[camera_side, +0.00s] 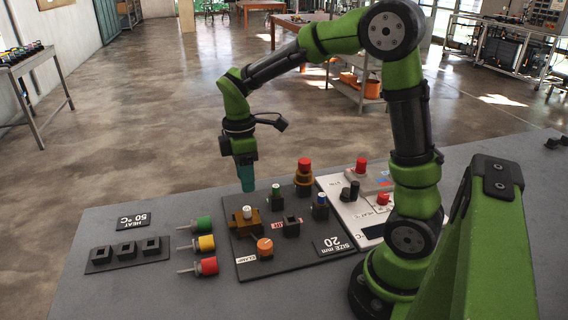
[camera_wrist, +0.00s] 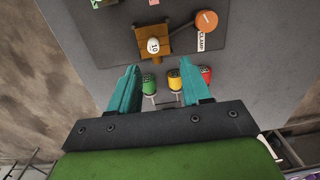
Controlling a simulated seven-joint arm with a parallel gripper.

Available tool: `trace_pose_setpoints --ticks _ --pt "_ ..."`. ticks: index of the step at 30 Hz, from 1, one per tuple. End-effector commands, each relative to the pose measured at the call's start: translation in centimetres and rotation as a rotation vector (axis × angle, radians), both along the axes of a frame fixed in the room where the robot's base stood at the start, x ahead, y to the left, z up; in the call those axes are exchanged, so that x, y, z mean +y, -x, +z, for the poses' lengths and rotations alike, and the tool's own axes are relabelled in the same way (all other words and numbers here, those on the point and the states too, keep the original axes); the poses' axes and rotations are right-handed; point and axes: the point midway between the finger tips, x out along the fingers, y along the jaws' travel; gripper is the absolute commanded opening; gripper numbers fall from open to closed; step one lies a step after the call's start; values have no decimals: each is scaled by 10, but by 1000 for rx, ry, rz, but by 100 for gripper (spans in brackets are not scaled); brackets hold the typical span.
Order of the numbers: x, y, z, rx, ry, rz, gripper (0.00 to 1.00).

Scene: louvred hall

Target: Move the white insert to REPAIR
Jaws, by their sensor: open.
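The white insert (camera_side: 247,212) stands in a brown clamp block (camera_side: 243,226) on the dark board. In the wrist view the white insert (camera_wrist: 153,45) shows a round top marked 10, ahead of the fingers. My gripper (camera_side: 246,188) has teal fingers pointing down, apart and empty, above and behind the clamp in the side view. In the wrist view my gripper (camera_wrist: 158,72) has its fingers wide apart. A red-lettered label (camera_side: 279,224) lies by a dark socket (camera_side: 291,230); its word is too small to read, and I cannot make out REPAIR elsewhere.
A green-topped piece (camera_side: 275,191), a blue-topped piece (camera_side: 320,199) and a red-topped amber piece (camera_side: 304,170) stand near the clamp. An orange knob (camera_side: 265,246) is in front. Green, yellow (camera_side: 206,243) and red handles lie left of the board. A three-socket strip (camera_side: 127,254) is farther left.

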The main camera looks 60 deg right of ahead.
Motion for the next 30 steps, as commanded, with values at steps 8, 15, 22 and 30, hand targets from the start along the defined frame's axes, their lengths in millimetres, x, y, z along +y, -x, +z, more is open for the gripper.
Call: trace_pose_setpoints --ticks 8,15,22,30 --pt "-4 -7 -16 -43 11 -25 48" --pt "-4 -6 -46 -42 11 -25 48" --pt "-4 -6 -78 -41 10 -25 48" --pt "-4 -7 -101 -44 10 -25 48"
